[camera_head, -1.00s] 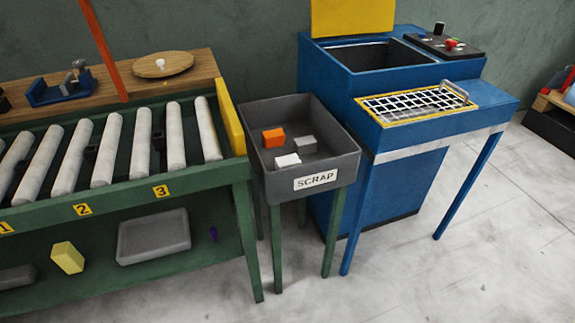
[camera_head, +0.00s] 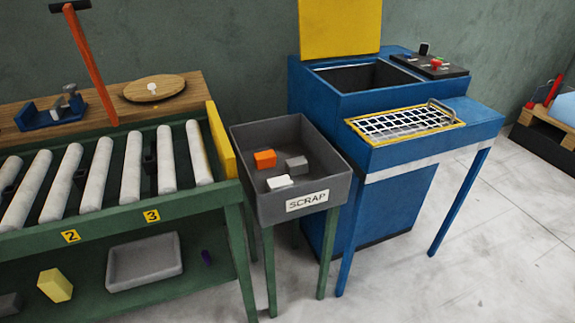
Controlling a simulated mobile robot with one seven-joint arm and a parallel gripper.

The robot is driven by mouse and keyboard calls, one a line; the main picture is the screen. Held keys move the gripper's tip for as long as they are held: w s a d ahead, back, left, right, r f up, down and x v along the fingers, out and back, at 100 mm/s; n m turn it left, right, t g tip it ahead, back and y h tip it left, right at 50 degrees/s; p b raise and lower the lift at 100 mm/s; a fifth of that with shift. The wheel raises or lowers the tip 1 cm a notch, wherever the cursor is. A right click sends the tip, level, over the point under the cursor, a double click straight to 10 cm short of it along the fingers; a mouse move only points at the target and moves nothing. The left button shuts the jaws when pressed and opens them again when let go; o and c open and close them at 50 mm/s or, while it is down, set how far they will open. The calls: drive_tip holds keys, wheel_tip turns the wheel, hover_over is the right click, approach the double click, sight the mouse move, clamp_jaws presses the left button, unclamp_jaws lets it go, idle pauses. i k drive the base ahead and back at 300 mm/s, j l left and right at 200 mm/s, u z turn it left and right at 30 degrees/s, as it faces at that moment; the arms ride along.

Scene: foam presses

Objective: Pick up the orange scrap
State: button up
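The orange scrap (camera_head: 265,158) is a small block lying in the grey scrap bin (camera_head: 264,212), toward its left back part. A grey block (camera_head: 297,164) lies to its right and a white block (camera_head: 280,182) lies in front of it in the same bin. The bin stands on green legs and has a SCRAP label on its front. My gripper does not show in this view.
A green roller conveyor (camera_head: 195,207) with a yellow end plate stands left of the bin. A blue press (camera_head: 330,105) with a raised yellow lid and a wire-grid shelf (camera_head: 405,122) stands to the right. The floor in front (camera_head: 420,285) is clear.

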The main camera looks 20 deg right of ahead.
sight(265, 159)
drive_tip(key=i+j, duration=0.2)
drive_tip(key=j, duration=0.15)
drive_tip(key=i+j, duration=0.2)
drive_tip(key=j, duration=0.2)
drive_tip(key=i+j+z, duration=0.1)
drive_tip(key=j, duration=0.25)
drive_tip(key=i+j+z, duration=0.15)
drive_tip(key=z, duration=0.95)
drive_tip(key=i+j, duration=0.4)
